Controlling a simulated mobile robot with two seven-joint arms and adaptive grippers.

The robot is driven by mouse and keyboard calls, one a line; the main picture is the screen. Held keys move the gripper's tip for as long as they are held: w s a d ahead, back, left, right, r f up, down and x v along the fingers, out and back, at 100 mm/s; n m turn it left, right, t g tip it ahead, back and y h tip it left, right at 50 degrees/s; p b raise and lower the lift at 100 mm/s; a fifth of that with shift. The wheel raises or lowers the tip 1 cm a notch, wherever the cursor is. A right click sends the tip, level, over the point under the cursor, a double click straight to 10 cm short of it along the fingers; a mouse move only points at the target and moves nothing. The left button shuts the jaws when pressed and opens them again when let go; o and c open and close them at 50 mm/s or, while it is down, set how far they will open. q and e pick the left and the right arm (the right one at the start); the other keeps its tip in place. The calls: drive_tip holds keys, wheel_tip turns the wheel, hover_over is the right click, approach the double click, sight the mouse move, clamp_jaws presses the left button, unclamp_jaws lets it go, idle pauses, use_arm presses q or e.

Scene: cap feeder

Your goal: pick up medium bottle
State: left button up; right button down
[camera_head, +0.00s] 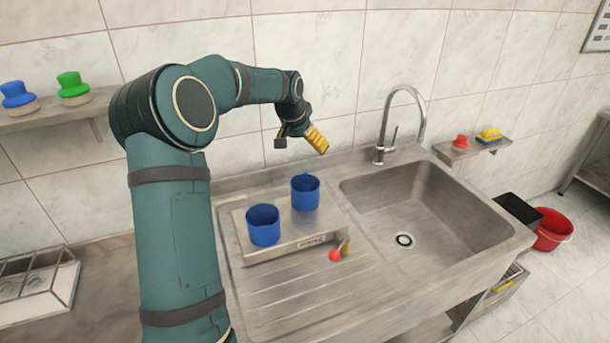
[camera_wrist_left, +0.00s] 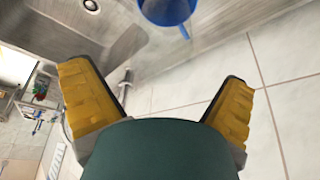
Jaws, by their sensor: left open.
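No medium bottle can be made out for certain in either view. Two blue cup-like containers, a front one (camera_head: 263,226) and a back one (camera_head: 305,192), stand upright on a low metal platform (camera_head: 285,247). A small red ball-like thing (camera_head: 335,255) and a small brownish upright thing (camera_head: 346,246) are at its front right edge. My left gripper (camera_head: 318,140), with yellow fingers, is above and behind the back container, apart from it. In the left wrist view the gripper (camera_wrist_left: 157,78) is open and empty, with a blue container (camera_wrist_left: 167,8) at the top edge. My right gripper is not in view.
A metal sink basin (camera_head: 430,215) with a tall tap (camera_head: 400,115) is at the right. A wall shelf (camera_head: 60,110) holds a blue and a green knobbed thing. A small right shelf (camera_head: 475,148) holds red and yellow items. The ribbed drainboard front is clear.

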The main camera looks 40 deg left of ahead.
sight(305, 177)
use_arm(q)
drive_tip(key=shift+x, duration=2.8)
drive_tip(key=shift+a+r, duration=0.1)
drive_tip(key=shift+a, duration=0.05)
drive_tip(key=c, duration=0.9)
